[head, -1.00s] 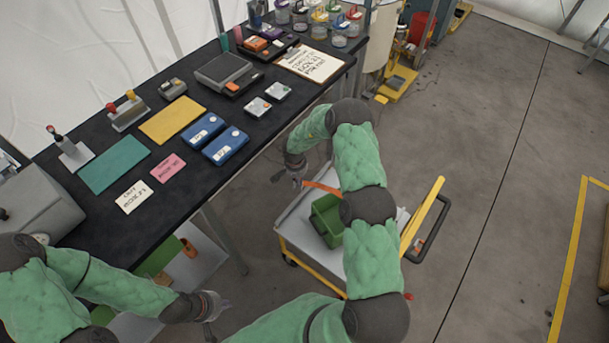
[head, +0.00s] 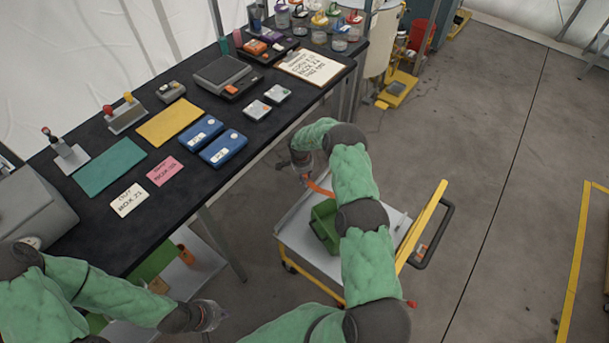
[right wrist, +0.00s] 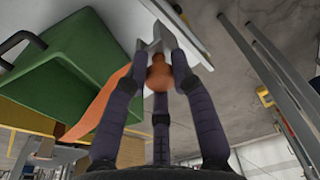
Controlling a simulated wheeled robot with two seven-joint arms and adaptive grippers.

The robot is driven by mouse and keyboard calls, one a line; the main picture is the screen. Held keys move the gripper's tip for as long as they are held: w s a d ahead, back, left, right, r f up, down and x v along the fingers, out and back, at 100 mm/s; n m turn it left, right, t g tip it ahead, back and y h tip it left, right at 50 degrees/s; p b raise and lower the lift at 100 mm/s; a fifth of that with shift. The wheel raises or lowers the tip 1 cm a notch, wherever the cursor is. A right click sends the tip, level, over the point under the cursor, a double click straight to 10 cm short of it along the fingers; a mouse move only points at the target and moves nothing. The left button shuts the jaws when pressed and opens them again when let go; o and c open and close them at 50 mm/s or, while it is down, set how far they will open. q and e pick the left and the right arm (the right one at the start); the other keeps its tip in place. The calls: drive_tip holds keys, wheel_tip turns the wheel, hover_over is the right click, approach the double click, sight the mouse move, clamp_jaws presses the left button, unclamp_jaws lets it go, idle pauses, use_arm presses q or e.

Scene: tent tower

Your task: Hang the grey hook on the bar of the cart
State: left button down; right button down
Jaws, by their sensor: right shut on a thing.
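The cart (head: 300,247) has a grey top, a yellow bar (head: 424,222) and a black handle (head: 443,236) at its right end. My right gripper (head: 301,172) is over the cart's left far corner, away from the bar. In the right wrist view its fingers (right wrist: 163,66) close around an orange rounded piece (right wrist: 159,73) with a pale grey part (right wrist: 157,44), seemingly the grey hook; the fingers partly hide it. An orange strap (head: 320,189) runs from the gripper toward the green bin. My left gripper (head: 212,316) hangs low beside the table; its jaw opening is unclear.
The green bin (head: 325,222) stands on the cart. The black table (head: 170,225) on the left carries blue boxes (head: 223,148), coloured sheets and several devices. A table leg (head: 222,243) stands left of the cart. The floor (head: 480,200) to the right is open.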

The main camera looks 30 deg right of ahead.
drive_tip(key=b, duration=0.5)
hover_over(305, 195)
drive_tip(key=shift+a+f, duration=0.1)
drive_tip(key=shift+f, duration=3.25)
drive_tip(key=shift+w+f+b, duration=0.1)
drive_tip(key=shift+f+b, duration=1.2)
drive_tip(key=shift+f, duration=0.65)
drive_tip(key=shift+f+b, duration=0.6)
drive_tip(key=shift+f, duration=0.05)
drive_tip(key=c, duration=1)
unclamp_jaws()
drive_tip(key=shift+o, duration=0.2)
drive_tip(key=shift+r, duration=0.1)
wheel_tip(305, 195, up, 12)
drive_tip(key=a, duration=0.1)
drive_tip(key=shift+s+a, duration=0.2)
drive_tip(key=shift+a, duration=0.05)
